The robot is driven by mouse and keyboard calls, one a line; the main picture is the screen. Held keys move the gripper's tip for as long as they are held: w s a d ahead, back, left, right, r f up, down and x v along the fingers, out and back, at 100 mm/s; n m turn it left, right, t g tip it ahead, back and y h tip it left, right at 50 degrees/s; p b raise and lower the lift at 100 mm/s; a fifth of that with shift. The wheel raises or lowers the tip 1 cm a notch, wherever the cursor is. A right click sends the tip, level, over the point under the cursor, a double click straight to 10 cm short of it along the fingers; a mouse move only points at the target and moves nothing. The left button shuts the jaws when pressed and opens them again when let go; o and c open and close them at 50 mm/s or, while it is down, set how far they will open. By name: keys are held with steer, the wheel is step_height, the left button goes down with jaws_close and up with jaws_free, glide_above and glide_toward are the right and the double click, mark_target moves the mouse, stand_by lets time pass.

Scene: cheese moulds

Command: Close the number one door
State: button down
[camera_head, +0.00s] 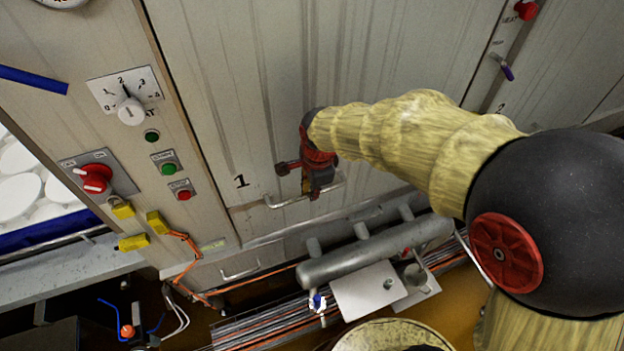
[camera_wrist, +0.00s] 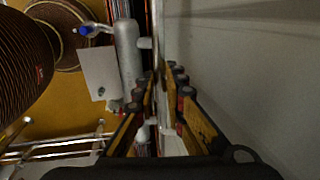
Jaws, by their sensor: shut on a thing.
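The number one door (camera_head: 270,90) is a large pale panel marked with a black "1", in the middle of the head view. Its flat face also shows on the right of the wrist view (camera_wrist: 245,65). A thin metal bar handle (camera_head: 283,202) sits low on the door, just right of the number. My gripper (camera_head: 313,190) is shut on this handle and hides its middle part. In the wrist view my gripper's two fingers (camera_wrist: 166,90) reach forward beside the door face. I cannot tell whether the door is fully flush with its frame.
A control panel with a dial (camera_head: 130,110), a red switch (camera_head: 96,178) and push buttons is at left. A thick grey pipe (camera_head: 375,248) runs below the door. Number two door (camera_head: 565,70) is at right. White moulds (camera_head: 20,185) lie at far left.

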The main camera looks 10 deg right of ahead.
step_height(320, 180, down, 3)
steer(key=shift+s+f+b, duration=0.1)
steer(key=shift+b, duration=0.3)
steer(key=shift+s, duration=0.1)
steer(key=shift+f, duration=0.15)
steer(key=c, duration=2.1)
jaws_free()
steer(key=shift+o, duration=1.3)
steer(key=shift+w, duration=0.2)
steer(key=shift+r, duration=0.3)
steer(key=shift+r, duration=0.3)
step_height(320, 180, up, 11)
steer(key=s, duration=0.2)
steer(key=shift+s+d, duration=0.15)
steer(key=shift+d, duration=0.15)
